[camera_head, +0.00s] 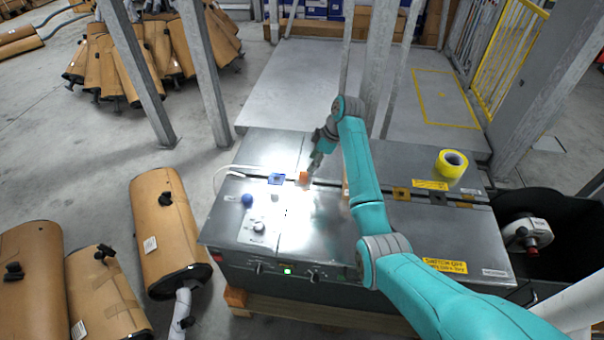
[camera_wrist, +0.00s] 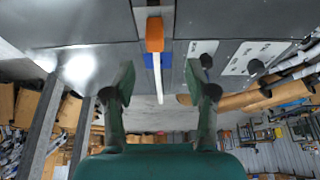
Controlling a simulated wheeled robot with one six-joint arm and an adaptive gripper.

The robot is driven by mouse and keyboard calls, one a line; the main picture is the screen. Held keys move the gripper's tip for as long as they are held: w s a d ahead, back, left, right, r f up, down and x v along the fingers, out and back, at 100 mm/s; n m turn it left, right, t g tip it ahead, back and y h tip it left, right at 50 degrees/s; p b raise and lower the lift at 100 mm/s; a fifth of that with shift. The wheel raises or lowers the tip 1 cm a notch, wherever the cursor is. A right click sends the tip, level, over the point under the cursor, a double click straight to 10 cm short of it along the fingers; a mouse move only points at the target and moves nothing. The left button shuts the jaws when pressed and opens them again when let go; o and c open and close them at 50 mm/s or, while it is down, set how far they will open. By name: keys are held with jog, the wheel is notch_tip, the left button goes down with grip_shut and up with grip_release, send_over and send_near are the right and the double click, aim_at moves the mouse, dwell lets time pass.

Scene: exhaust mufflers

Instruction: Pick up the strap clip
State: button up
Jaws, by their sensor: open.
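A small orange block-like piece (camera_head: 303,177), which looks like the strap clip, sits on top of the grey metal machine, close to my gripper (camera_head: 313,168). In the wrist view the orange piece (camera_wrist: 154,36) is upper middle, beyond and between the fingertips. A blue piece (camera_head: 277,179) lies just left of it; it also shows in the wrist view (camera_wrist: 157,61), below the orange piece. I cannot tell whether a finger touches the orange piece.
The machine top (camera_head: 375,235) has a blue knob (camera_head: 247,200), a control dial (camera_head: 259,227) and a yellow tape roll (camera_head: 452,163) at right. Metal posts (camera_head: 205,75) rise behind. A dark bin (camera_head: 555,215) is at right.

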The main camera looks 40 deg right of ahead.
aim_at(304, 173)
jog(key=x, duration=0.3)
jog(key=shift+w+f, duration=0.1)
jog(key=shift+f, duration=0.3)
jog(key=shift+w+x, duration=0.15)
jog(key=shift+x, duration=1.2)
jog(key=shift+w+x, duration=0.2)
jog(key=shift+x, duration=1.1)
jog(key=shift+d, duration=0.15)
jog(key=shift+r, duration=0.1)
grip_shut()
